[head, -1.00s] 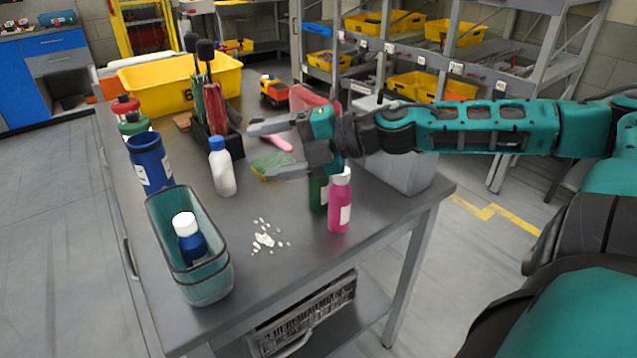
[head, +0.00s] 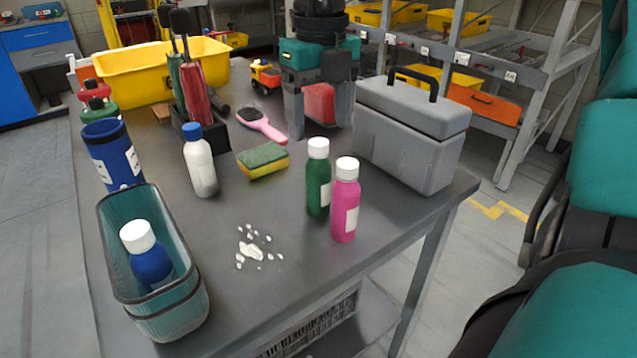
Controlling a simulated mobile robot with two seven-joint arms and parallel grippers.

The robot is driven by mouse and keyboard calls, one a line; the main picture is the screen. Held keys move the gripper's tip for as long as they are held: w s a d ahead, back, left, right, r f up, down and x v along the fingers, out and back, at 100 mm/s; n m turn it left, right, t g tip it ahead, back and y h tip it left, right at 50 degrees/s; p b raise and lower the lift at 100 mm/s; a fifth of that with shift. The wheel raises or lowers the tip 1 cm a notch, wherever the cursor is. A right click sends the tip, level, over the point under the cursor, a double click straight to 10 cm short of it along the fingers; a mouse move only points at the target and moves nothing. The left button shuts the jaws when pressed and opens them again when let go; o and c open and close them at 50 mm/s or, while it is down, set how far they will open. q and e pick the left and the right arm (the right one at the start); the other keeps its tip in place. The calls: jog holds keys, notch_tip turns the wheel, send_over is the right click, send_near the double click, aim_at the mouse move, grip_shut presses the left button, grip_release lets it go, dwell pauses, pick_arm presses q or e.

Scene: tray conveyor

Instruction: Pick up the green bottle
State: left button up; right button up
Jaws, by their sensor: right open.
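The green bottle (head: 318,190) stands upright on the grey table. It has a white cap and a pale label. A pink bottle (head: 345,212) with a white cap stands just in front of it to the right and overlaps its edge. My right gripper (head: 318,122) is behind the green bottle, fingers pointing down and spread apart. A red object (head: 319,104) shows between the fingers; I cannot tell whether it is between them or behind. The gripper is apart from the green bottle. My left gripper is not in view.
A grey toolbox (head: 412,140) stands right of the bottles. A sponge (head: 262,160), a white bottle (head: 200,165) and a pink brush (head: 262,124) lie or stand to the left. A teal bin (head: 170,318) holds a blue bottle (head: 148,258). White bits (head: 251,251) lie in front.

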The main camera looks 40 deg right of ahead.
aim_at(318, 163)
notch_tip(318, 163, down, 3)
jog(key=shift+f, duration=0.15)
notch_tip(318, 163, down, 5)
jog(key=shift+w+a+f+b, duration=0.1)
jog(key=shift+f+b, duration=0.05)
jog(key=shift+b, duration=0.35)
jog(key=shift+c, duration=1.4)
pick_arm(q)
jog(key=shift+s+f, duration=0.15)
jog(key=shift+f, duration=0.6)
pick_arm(e)
jog(key=c, duration=0.9)
jog(key=shift+c, duration=0.2)
